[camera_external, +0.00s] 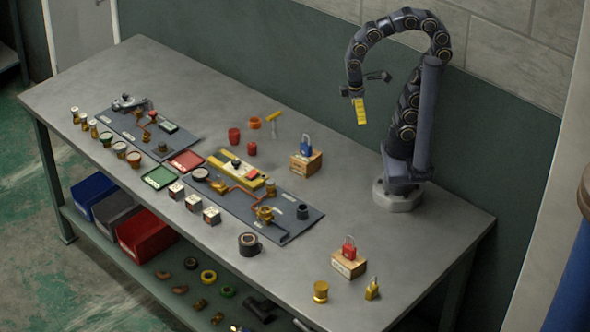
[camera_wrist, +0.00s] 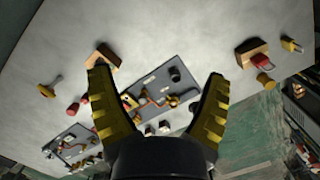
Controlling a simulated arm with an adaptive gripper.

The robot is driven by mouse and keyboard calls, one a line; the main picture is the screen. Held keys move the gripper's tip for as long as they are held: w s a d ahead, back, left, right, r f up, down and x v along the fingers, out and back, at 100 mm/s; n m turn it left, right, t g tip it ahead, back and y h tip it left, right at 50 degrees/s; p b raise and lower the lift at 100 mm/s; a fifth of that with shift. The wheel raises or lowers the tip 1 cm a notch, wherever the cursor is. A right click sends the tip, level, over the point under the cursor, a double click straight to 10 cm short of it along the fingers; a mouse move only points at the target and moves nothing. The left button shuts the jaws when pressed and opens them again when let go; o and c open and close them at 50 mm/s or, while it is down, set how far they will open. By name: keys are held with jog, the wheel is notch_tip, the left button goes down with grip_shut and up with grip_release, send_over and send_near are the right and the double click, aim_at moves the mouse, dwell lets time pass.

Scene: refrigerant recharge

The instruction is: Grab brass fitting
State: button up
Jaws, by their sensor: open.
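A short brass cylinder (camera_external: 320,291) stands upright near the table's front right edge. It also shows in the wrist view (camera_wrist: 265,79), to the right of my fingers. Small brass fittings (camera_external: 83,119) stand in a row at the far left end of the table. I cannot tell which brass piece the task names. My gripper (camera_external: 360,110) hangs high above the back of the table, its yellow fingers pointing down. In the wrist view, my gripper (camera_wrist: 157,83) is open and empty, with its ridged fingers well apart, touching nothing.
Two dark mats (camera_external: 284,232) carry gauges and copper piping. A wooden block with a blue padlock (camera_external: 304,146) and another with a red padlock (camera_external: 349,249) stand to the right. A yellow padlock (camera_external: 372,288) is beside the brass cylinder. The table's back right is clear.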

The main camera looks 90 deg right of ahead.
jog(key=w+a+f+n+h, duration=0.1)
jog(key=w+a+n, duration=0.1)
jog(key=w+a, duration=0.35)
jog(key=w+a+f+n, duration=0.1)
jog(key=w+a+n, duration=0.1)
jog(key=w, duration=0.6)
jog(key=n+t+y, duration=0.1)
jog(key=n+t, duration=0.1)
jog(key=n, duration=1)
send_over(321, 285)
jog(key=f, duration=1.7)
jog(key=shift+s+d+f, duration=0.2)
jog(key=shift+s, duration=0.2)
notch_tip(321, 285, down, 3)
jog(key=shift+s+a+r, duration=0.1)
jog(key=shift+r, duration=0.1)
jog(key=shift+w+a+f, duration=0.1)
jog(key=shift+w+f, duration=0.15)
jog(key=shift+f, duration=1.1)
jog(key=shift+w+a+f, duration=0.1)
jog(key=shift+w+f, duration=0.1)
jog(key=shift+f, duration=1.1)
jog(key=c, duration=1.2)
